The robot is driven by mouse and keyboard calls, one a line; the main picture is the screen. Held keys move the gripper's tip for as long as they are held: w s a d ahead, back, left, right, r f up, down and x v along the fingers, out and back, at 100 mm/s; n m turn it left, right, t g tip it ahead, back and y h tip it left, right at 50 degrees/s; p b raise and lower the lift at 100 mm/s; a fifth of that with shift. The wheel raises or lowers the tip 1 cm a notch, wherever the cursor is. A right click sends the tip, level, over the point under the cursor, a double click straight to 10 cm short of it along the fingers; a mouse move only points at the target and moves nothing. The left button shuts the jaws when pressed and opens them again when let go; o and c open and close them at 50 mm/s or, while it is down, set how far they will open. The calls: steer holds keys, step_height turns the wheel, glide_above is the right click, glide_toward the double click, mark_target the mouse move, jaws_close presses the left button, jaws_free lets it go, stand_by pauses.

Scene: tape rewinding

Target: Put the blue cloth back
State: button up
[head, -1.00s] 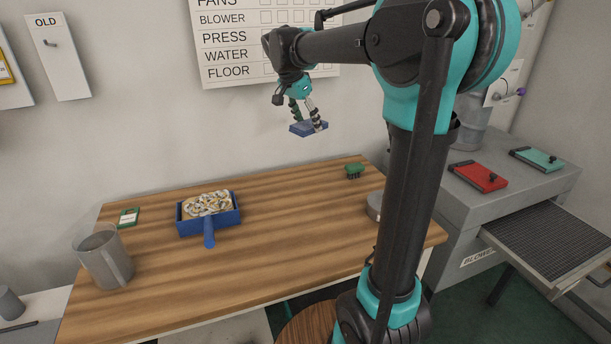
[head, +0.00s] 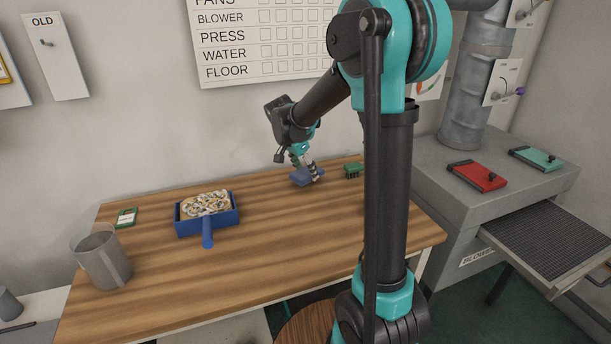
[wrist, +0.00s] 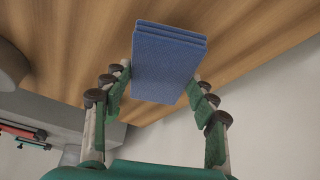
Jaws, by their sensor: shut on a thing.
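The folded blue cloth (head: 305,178) is between the fingers of my gripper (head: 308,170) at the back of the wooden table, right of its middle. In the wrist view the cloth (wrist: 168,65) shows as a stack of blue layers, with the gripper's fingers (wrist: 160,92) on either side of it. My gripper is shut on it. The cloth is at or just above the table top; I cannot tell whether it touches.
On the wooden table (head: 270,255), a green brush-like block (head: 352,171) stands just right of the cloth. The table's middle is clear.

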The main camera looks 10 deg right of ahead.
steer(key=shift+f, duration=1.1)
steer(key=o, duration=1.1)
steer(key=shift+f, duration=0.1)
steer(key=v, duration=1.2)
steer(key=shift+a, duration=0.1)
